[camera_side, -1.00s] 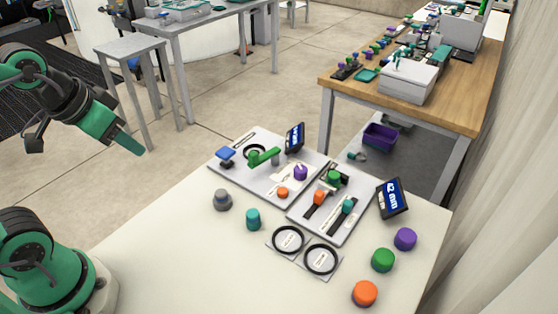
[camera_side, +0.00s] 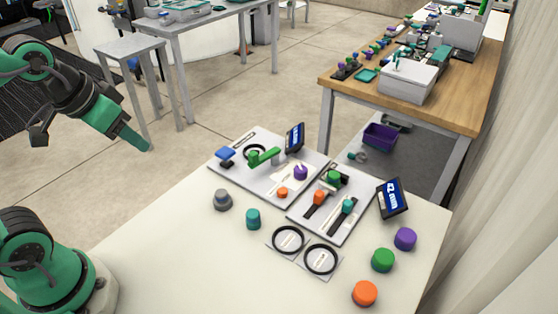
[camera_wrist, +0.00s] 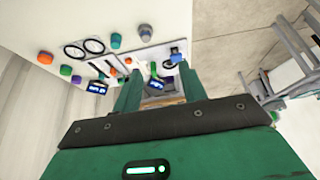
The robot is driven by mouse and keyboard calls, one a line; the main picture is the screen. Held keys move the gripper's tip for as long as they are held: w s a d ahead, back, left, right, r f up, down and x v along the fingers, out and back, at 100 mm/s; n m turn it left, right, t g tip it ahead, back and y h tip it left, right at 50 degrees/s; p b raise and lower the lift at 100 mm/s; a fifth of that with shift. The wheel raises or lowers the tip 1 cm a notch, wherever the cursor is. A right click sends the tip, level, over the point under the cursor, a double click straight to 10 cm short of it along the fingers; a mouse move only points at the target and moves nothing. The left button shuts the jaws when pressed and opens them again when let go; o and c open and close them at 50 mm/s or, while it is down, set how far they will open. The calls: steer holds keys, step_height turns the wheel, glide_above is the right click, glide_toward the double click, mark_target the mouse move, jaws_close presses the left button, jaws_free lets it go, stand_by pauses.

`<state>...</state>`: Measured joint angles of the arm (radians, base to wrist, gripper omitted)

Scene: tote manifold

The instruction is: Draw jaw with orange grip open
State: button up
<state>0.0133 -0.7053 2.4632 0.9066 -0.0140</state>
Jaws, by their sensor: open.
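The orange grip (camera_side: 319,197) stands on a dark slot of the right-hand grey plate (camera_side: 300,209), beside a teal grip (camera_side: 347,206) on a second slot. A green knob (camera_side: 333,177) sits at the far end of that plate. A display reading "42 mm" (camera_side: 393,198) stands to its right. My gripper (camera_side: 142,146) is open and empty, in the air left of the table and well away from the orange grip. In the wrist view its two green fingers (camera_wrist: 160,92) are apart, with the plates small beyond them.
The left plate (camera_side: 225,168) carries a blue knob, a green lever, a purple piece and an orange button. Two black rings (camera_side: 288,238) lie in front. Loose grey, teal, purple, green (camera_side: 383,260) and orange (camera_side: 365,293) pieces stand around. The table's left front is clear.

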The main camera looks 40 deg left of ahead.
steer(key=w+d+r+g, duration=0.15)
steer(key=w+d, duration=0.25)
steer(key=w, duration=0.6)
steer(key=g, duration=0.4)
glide_above(319, 193)
steer(key=f, duration=1.6)
steer(key=shift+a+f, duration=0.2)
steer(key=shift+f, duration=0.1)
steer(key=shift+w+d+f, duration=0.15)
steer(key=shift+d+f, duration=0.05)
steer(key=shift+f, duration=0.05)
steer(key=shift+f, duration=3.9)
